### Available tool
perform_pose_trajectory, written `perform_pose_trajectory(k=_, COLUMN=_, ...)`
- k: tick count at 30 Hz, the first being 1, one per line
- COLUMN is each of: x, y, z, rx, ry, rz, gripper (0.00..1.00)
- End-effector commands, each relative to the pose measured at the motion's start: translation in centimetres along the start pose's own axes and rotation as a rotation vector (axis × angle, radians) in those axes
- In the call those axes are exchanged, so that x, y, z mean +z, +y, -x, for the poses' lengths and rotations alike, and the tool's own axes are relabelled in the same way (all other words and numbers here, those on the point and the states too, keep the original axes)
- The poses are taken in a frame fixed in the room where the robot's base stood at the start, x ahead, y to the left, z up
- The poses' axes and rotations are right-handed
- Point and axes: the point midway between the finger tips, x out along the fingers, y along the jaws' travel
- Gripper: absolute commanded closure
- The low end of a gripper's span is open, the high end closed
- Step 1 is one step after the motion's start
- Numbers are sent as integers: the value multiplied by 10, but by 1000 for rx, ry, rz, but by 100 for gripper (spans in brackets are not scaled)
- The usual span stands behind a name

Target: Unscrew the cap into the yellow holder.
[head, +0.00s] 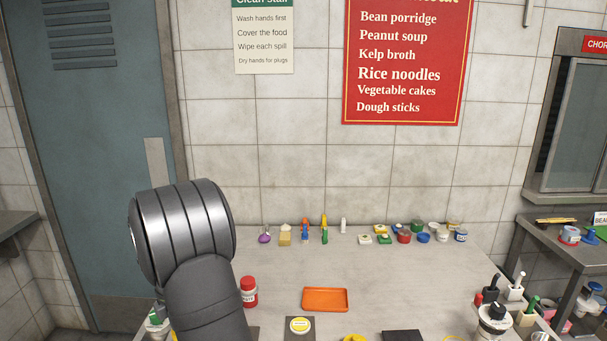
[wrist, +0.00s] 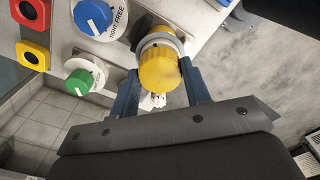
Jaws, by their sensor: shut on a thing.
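In the wrist view, my gripper (wrist: 159,76) is shut on a round yellow cap (wrist: 160,72), with one dark blue finger on each side. Directly behind the cap are a pale grey ring and another yellow part (wrist: 159,33). I cannot tell whether the cap is still threaded onto them. The yellow holder (wrist: 21,52) appears to be the square yellow piece with a dark hole at the left, well apart from my gripper. In the head view my gripper is hidden; only my arm shows.
A blue knob (wrist: 93,17) on a white dial marked FREE and a green knob (wrist: 80,82) stand left of the cap. A red square holder (wrist: 17,8) is above the yellow one. In the head view an orange tray (head: 325,299) and a red bottle (head: 249,290) stand on the table.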

Motion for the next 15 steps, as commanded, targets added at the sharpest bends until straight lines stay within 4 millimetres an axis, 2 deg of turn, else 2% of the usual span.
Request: perform_pose_trajectory(k=15, x=0, y=0, z=10, rx=1, ry=0, rz=0, gripper=86)
